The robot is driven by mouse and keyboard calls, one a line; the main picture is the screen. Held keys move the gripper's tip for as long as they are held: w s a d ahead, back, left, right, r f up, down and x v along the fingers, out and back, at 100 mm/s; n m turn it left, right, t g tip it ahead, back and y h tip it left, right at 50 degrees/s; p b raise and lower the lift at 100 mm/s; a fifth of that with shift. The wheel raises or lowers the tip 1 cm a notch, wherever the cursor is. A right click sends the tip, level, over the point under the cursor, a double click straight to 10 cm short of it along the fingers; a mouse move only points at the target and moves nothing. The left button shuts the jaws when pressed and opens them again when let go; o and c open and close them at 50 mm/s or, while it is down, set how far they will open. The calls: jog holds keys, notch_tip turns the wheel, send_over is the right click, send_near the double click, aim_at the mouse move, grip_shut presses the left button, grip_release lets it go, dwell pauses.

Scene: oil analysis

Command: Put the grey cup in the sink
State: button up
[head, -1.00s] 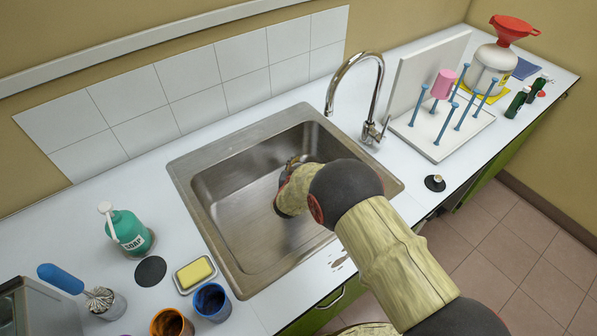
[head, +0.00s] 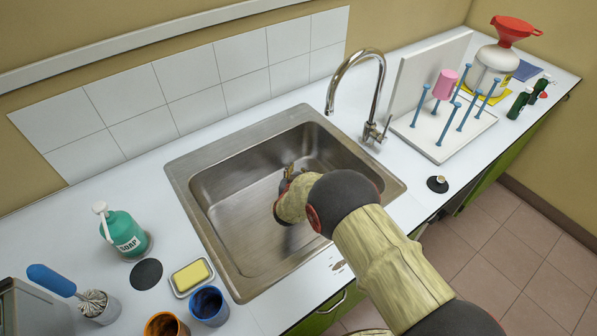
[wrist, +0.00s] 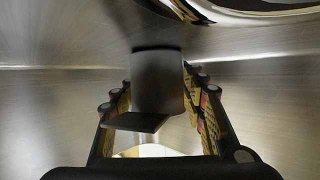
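The sink (head: 245,238) is a steel basin set in the white counter, in the middle of the head view. My gripper (head: 286,178) is down inside the basin, partly hidden by my own wrist. In the wrist view a grey cup (wrist: 158,80) sits between the two fingers of my gripper (wrist: 158,85). The fingers lie close against both sides of the cup and look shut on it. A flat dark piece shows at the cup's near side. The cup is hidden in the head view, and I cannot tell whether it touches the basin floor.
The faucet (head: 372,90) rises behind the basin's right side. A drying rack (head: 440,125) with a pink cup (head: 445,84) stands to the right. The soap bottle (head: 124,232), sponge dish (head: 191,276) and blue cup (head: 209,306) stand left. The basin's left part is clear.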

aim_at(298, 173)
jog(key=shift+o, duration=1.1)
